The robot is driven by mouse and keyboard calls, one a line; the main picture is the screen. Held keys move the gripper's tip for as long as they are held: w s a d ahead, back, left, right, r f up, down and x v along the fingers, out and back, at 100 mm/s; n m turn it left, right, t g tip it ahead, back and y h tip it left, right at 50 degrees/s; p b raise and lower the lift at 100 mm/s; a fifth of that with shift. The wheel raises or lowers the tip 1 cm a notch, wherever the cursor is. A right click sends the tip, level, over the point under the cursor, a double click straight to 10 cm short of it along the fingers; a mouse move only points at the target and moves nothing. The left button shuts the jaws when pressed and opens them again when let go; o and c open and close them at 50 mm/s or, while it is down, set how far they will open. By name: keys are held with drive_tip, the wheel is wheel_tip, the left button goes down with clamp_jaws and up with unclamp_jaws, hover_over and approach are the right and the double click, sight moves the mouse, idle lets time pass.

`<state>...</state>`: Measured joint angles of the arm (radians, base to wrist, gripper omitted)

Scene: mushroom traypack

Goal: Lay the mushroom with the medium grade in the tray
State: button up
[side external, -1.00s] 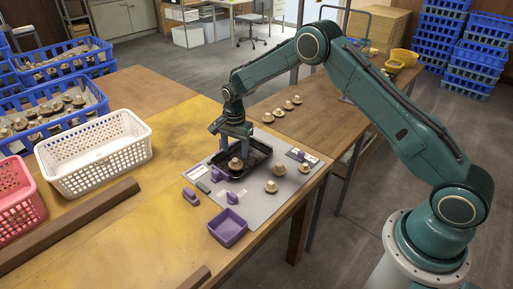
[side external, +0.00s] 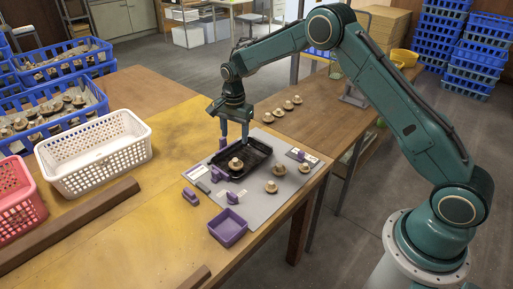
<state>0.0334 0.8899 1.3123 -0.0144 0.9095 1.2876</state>
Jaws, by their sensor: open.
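A black tray (side external: 255,153) lies on a grey mat (side external: 262,205) on the wooden table. One brown-capped mushroom (side external: 236,164) rests in the tray, toward its left end. Two more mushrooms stand on the mat to the right of the tray, a nearer one (side external: 271,187) and a farther one (side external: 279,170); another pale one (side external: 304,167) stands at the mat's right side. My gripper (side external: 234,145) is open and empty, above the tray's far left edge and clear of the mushroom. Small purple pieces with labels stand on the mat; their writing is too small to read.
A purple bin (side external: 228,227) sits at the mat's front. A white basket (side external: 95,152) and a pink basket (side external: 20,200) stand left, with blue crates (side external: 50,115) of mushrooms behind. Several mushrooms (side external: 287,106) line the far table. A wooden bar (side external: 70,222) lies at front left.

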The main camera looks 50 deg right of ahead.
drive_tip(key=shift+r, duration=0.1)
drive_tip(key=s+a+r+n+t, duration=0.1)
drive_tip(key=s+r+n, duration=0.3)
drive_tip(key=s+r, duration=0.6)
drive_tip(key=s+r+n+t, duration=0.25)
drive_tip(key=s+r, duration=0.45)
drive_tip(key=r, duration=0.6)
drive_tip(key=s+n+t, duration=0.1)
drive_tip(key=s+n, duration=0.7)
drive_tip(key=s, duration=1.5)
drive_tip(key=shift+a+r+t, duration=0.3)
drive_tip(key=shift+a+t, duration=0.05)
